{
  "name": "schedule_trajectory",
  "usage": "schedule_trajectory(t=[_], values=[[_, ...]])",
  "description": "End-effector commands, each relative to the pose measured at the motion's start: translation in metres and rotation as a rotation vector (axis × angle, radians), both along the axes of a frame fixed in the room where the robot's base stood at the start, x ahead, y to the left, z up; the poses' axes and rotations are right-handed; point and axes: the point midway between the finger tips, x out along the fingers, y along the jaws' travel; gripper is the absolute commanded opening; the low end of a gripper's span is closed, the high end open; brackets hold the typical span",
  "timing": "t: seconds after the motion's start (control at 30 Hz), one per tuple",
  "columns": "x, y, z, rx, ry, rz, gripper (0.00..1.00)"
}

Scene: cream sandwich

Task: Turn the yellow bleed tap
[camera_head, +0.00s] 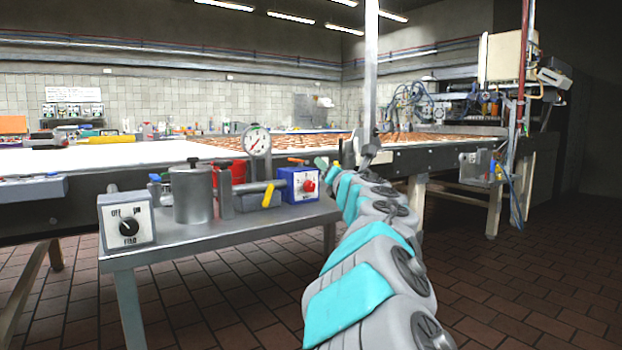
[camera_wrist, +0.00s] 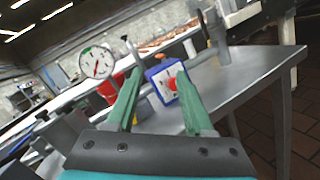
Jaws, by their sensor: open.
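The yellow tap (camera_head: 268,194) is a small yellow lever, tilted, on a grey metal fitting on the steel side table. It stands just left of a blue box (camera_head: 303,184) with a red knob. My gripper (camera_head: 322,163) is beyond and to the right of the blue box, apart from the tap. In the wrist view its two green fingers (camera_wrist: 159,73) are spread with nothing held between them. The blue box (camera_wrist: 156,72) shows beyond the gap.
A dial gauge (camera_head: 257,141), a metal cylinder (camera_head: 192,196), a red container (camera_head: 231,174) and an on/off switch box (camera_head: 128,222) crowd the steel table (camera_head: 222,238). A long conveyor (camera_head: 110,160) runs behind. The tiled floor at right is open.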

Motion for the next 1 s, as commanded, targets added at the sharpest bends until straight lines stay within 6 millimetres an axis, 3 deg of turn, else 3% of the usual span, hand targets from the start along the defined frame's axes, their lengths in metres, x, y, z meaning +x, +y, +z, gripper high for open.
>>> schedule_trajectory(t=[0.47,0.73,1.0], values=[[-0.025,-0.077,0.014,0.334,0.048,-0.227,0.53],[-0.045,-0.119,0.002,0.535,0.092,-0.355,0.53],[-0.064,-0.147,-0.015,0.696,0.133,-0.452,0.53]])
